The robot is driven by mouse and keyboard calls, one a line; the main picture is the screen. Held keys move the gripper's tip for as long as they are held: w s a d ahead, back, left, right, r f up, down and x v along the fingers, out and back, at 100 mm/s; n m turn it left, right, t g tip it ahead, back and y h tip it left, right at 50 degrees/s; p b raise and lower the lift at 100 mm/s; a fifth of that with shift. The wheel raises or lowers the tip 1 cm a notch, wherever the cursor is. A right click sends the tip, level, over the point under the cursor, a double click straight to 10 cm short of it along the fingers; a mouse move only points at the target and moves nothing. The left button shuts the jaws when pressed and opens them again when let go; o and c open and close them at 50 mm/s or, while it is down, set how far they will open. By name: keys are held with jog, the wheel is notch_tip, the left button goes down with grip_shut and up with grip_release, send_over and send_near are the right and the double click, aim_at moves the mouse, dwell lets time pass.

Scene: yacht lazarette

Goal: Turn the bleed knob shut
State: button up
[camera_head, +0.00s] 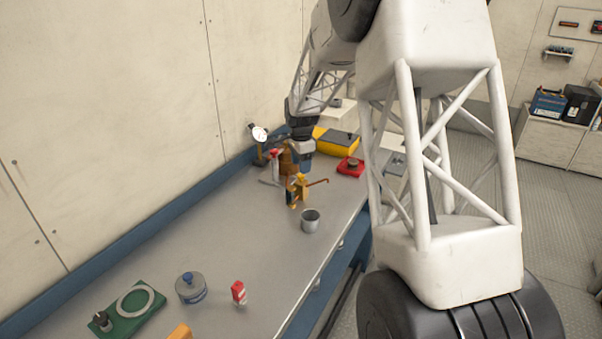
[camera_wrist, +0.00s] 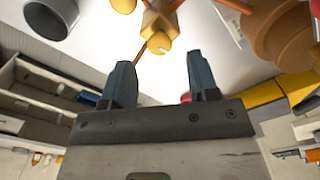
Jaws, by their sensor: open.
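My gripper (camera_head: 306,166) is over the far part of the bench, pointing down. In the wrist view its two blue-grey fingers (camera_wrist: 162,75) are apart with nothing held between them. A yellow fitting (camera_head: 296,192) with a thin copper-coloured rod stands on the bench just below and in front of the fingers. It shows beyond the fingertips in the wrist view (camera_wrist: 155,25), with a rounded yellow end towards me. No part is clearly marked as the bleed knob; whether this rounded end is it I cannot tell.
A metal cup (camera_head: 310,221) stands near the fitting. An orange-brown cylinder (camera_wrist: 275,30), a dial gauge (camera_head: 259,133), a red block (camera_head: 351,167) and a yellow case (camera_head: 338,143) crowd the far end.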

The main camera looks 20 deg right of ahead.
aim_at(301, 178)
jog(key=shift+f, duration=1.85)
jog(key=shift+c, duration=0.4)
jog(key=c, duration=0.8)
